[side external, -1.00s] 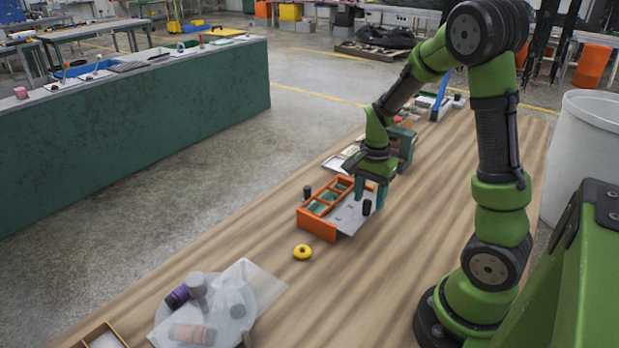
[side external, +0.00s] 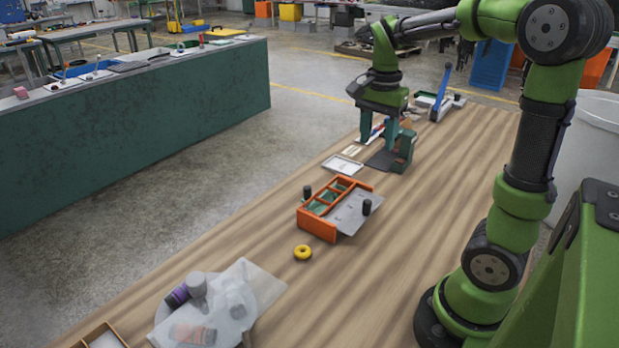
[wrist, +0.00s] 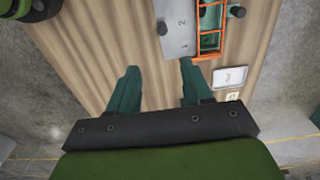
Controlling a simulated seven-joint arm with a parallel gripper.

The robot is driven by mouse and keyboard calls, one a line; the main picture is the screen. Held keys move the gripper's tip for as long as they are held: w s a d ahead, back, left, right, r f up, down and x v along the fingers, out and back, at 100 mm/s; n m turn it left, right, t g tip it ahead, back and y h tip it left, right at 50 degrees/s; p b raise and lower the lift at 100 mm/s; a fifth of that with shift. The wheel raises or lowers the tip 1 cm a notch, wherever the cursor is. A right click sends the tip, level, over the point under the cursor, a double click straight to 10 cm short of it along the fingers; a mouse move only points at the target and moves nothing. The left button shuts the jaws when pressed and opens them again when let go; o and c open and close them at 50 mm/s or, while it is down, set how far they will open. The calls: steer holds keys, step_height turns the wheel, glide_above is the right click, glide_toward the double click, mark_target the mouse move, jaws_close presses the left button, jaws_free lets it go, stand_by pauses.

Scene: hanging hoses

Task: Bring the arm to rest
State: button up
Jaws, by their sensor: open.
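My gripper (side external: 379,140) points down over the far part of the wooden table (side external: 425,215), above the small items there. Its two green fingers are apart, with nothing between them. In the wrist view the open fingers (wrist: 158,70) hang over bare wood. The orange frame (side external: 318,224) with green compartments stands nearer the camera, clear of the gripper. A grey plate (side external: 352,213) adjoins the frame; in the wrist view this plate (wrist: 176,35) carries numbers. One black knob stands at each side of them.
A yellow ring (side external: 303,252) lies in front of the frame. A plate of bottles under a clear sheet (side external: 250,285) is at the near left. A white card (side external: 342,165) and a blue upright piece (side external: 441,88) are farther back. The table's right middle is clear.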

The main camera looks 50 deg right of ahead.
steer(key=s+a+n+t+y, duration=0.1)
steer(key=s+a+n+t, duration=0.1)
steer(key=a+n, duration=0.5)
steer(key=s+a+r+n+t+y, duration=0.1)
steer(key=s+a+n+t, duration=0.2)
steer(key=a, duration=0.9)
steer(key=n+t, duration=0.2)
steer(key=n, duration=0.2)
steer(key=shift+a, duration=0.2)
